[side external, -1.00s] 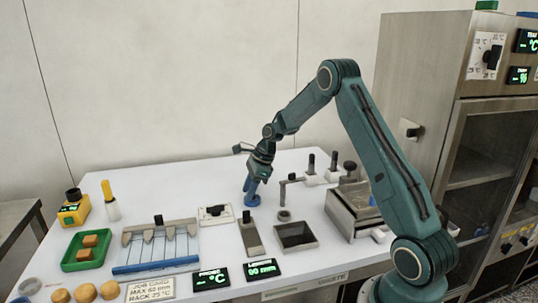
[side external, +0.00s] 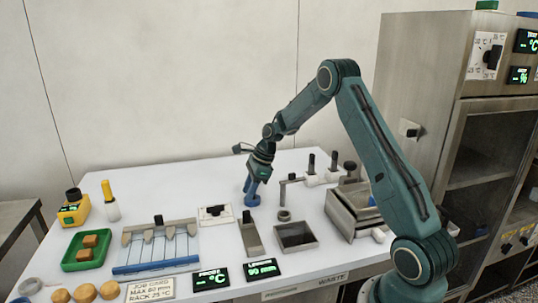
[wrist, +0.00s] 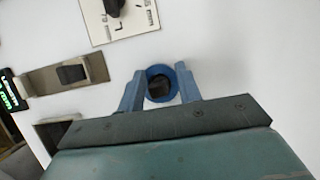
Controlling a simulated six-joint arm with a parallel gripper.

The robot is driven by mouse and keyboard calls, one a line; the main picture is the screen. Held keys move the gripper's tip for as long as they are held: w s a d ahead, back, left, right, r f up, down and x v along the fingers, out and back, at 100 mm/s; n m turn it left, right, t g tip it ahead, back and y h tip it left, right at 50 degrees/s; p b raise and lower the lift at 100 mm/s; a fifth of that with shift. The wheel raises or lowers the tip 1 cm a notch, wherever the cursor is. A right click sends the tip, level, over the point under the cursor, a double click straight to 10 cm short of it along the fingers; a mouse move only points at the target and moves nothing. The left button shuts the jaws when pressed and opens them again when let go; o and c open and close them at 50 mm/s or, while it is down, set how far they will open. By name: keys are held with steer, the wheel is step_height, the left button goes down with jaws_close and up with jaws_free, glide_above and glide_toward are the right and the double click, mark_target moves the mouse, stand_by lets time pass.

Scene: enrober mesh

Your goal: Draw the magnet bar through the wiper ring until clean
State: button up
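A blue round cup (side external: 251,200) stands on the white table below my gripper (side external: 255,188). In the wrist view its blue rim (wrist: 161,69) lies between the blue fingers of my gripper (wrist: 159,75). The fingers are apart, one on either side of the cup; I cannot tell whether they touch it. The inside of the cup looks dark, and I cannot tell whether the magnet bar is in it. A small grey ring (side external: 284,215) sits right of the cup, near a post with a side arm (side external: 283,190); it may be the wiper ring.
A waste bin (side external: 296,236) and a steel box (side external: 352,210) stand to the right.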

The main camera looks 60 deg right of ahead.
steer(key=shift+s+a+f, duration=0.3)
steer(key=shift+a+f, duration=0.1)
steer(key=shift+f, duration=0.05)
jaws_close()
steer(key=shift+r, duration=0.15)
steer(key=shift+w+d+r, duration=0.1)
steer(key=shift+d+r, duration=0.1)
steer(key=shift+r, duration=0.9)
steer(key=shift+d+r, duration=0.15)
steer(key=shift+r, duration=1.75)
step_height(320, 180, up, 7)
